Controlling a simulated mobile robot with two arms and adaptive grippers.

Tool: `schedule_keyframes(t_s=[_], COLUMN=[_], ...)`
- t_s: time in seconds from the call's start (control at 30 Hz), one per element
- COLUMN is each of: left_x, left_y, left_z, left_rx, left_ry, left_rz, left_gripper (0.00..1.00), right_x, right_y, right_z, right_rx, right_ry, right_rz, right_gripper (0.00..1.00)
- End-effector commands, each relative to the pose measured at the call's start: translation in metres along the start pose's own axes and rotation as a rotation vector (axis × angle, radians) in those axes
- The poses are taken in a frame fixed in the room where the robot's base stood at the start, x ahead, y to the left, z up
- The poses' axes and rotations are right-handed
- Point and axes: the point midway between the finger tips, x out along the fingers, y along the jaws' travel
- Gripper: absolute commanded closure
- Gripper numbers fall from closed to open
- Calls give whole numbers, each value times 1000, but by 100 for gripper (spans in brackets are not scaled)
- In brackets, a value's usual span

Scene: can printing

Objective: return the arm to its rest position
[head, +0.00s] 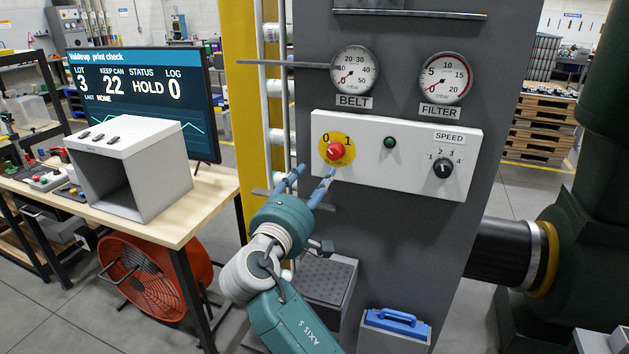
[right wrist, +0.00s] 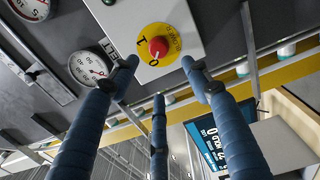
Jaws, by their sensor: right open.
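My right gripper (head: 307,184) is in front of the grey machine column, just below and left of the red rotary knob (head: 335,152) on its yellow disc. Its blue fingers are spread apart with nothing between them, and it looks apart from the knob. In the right wrist view the open fingers (right wrist: 165,85) point toward the white control panel, with the red knob (right wrist: 158,47) beyond their tips. The knob sits between the marks 0 and 1. My left gripper is not in view.
The white control panel (head: 400,185) also carries a dark green lamp (head: 390,142) and a black speed dial (head: 443,168). Two gauges sit above it. A bench with a grey box (head: 160,200) and a screen (head: 140,80) reading HOLD stands at left. A blue-handled item (head: 396,321) is below.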

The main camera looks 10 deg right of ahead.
Motion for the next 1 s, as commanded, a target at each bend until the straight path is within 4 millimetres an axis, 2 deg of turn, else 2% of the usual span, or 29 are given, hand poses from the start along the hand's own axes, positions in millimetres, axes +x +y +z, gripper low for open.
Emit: schedule_keyframes(t_s=[0.13,0.23,0.27,0.37,0.43,0.5,0.57,0.6,0.7,0.83,1.0], left_x=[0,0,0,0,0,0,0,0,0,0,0], left_y=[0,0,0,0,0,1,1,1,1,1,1], left_z=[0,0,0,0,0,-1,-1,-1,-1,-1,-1], left_rx=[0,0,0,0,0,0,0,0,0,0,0], left_ry=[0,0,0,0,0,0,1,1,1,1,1], left_rz=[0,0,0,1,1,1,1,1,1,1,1], left_gripper=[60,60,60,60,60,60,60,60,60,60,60], right_x=[0,0,-2,-11,-25,-45,-65,-82,-126,-178,-230], right_y=[-6,-36,-50,-111,-159,-204,-240,-261,-306,-340,-357], right_z=[2,13,19,43,65,88,109,123,158,192,221], right_rx=[7,43,62,150,228,307,376,422,533,638,726], right_ry=[0,1,1,-5,-18,-39,-65,-84,-142,-211,-281], right_rz=[-14,-81,-114,-260,-380,-501,-604,-672,-834,-993,-1133], right_gripper=[52,52,52,52,52,52,52,52,52,52,52])
